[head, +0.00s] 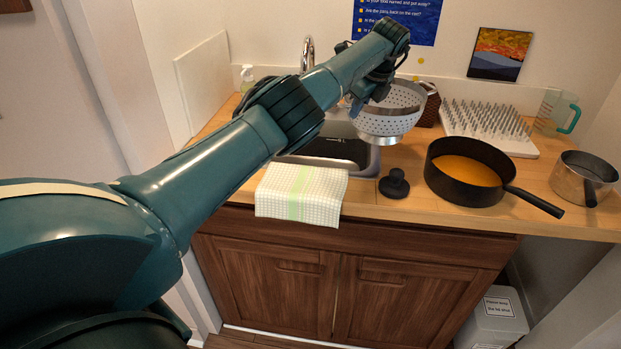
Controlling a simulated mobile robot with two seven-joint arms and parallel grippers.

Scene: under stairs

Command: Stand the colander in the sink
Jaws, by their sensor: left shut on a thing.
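The white colander (398,116) with its round holes and metal foot is in the middle of the head view. It is held up over the right side of the sink (368,163), roughly upright. My left gripper (362,102) is shut on the colander at its left rim; my arm hides the fingertips and part of that rim. The sink is set in the wooden counter, and my left arm covers much of its left and back. My right gripper is not in view.
A checked towel (302,192) hangs over the counter's front edge. A black stopper (394,184), a pan of orange soup (466,172) and a steel saucepan (583,180) stand right of the sink. Behind are a spiked drying mat (487,126), a measuring jug (556,110) and the tap (307,52).

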